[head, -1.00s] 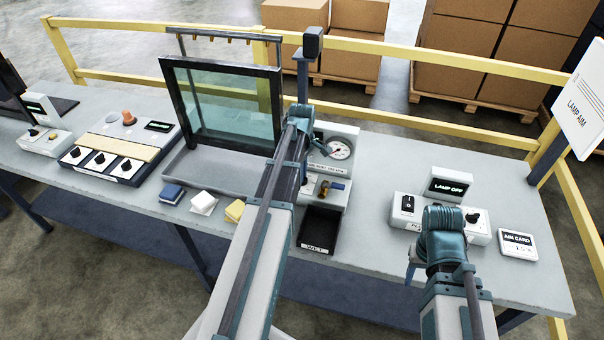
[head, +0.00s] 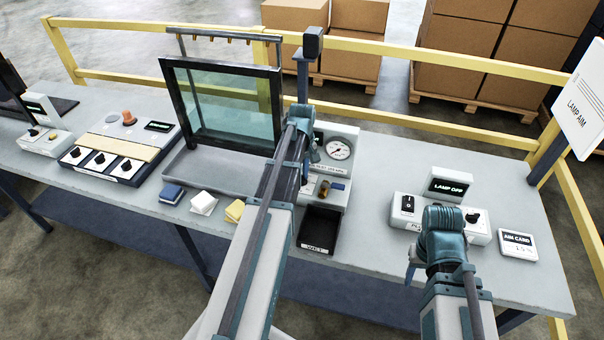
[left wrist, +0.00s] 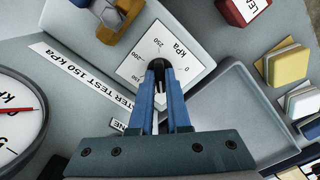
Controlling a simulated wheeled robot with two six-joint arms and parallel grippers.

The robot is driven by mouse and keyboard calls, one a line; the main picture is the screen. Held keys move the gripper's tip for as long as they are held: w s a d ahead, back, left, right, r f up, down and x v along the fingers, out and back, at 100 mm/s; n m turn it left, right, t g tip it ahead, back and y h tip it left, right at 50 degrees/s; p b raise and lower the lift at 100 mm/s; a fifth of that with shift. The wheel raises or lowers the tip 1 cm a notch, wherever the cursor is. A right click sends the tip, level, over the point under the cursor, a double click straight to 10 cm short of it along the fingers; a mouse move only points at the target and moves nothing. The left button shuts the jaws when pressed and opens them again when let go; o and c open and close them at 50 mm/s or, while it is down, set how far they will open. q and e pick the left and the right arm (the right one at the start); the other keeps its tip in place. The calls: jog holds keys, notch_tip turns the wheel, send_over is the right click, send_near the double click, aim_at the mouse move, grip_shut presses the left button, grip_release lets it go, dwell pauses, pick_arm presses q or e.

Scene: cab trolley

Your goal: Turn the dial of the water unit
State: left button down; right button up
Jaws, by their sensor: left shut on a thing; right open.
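The water unit (head: 346,140) is a pale grey box on the bench, with a round white gauge (head: 338,149) on its face. In the left wrist view the dial (left wrist: 158,62) has a black knob on a white plate (left wrist: 180,45) marked in kPa. My left gripper (left wrist: 159,72) is shut on this knob, its blue fingers on both sides. The fingers hide much of the knob, so its setting is unclear. In the head view my left arm hides the dial, and the gripper (head: 313,152) points down. My right gripper (head: 411,272) hangs open and empty near the lamp box.
A glass-fronted frame (head: 225,105) stands left in a grey tray (head: 200,170). The lamp switch box (head: 480,230) is right. Bare bench lies between unit and lamp box.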

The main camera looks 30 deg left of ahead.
pick_arm(q)
jog(key=m, duration=1.4)
jog(key=shift+m, duration=0.3)
jog(key=m, duration=1.1)
jog(key=shift+m, duration=0.3)
jog(key=c, duration=0.9)
grip_release()
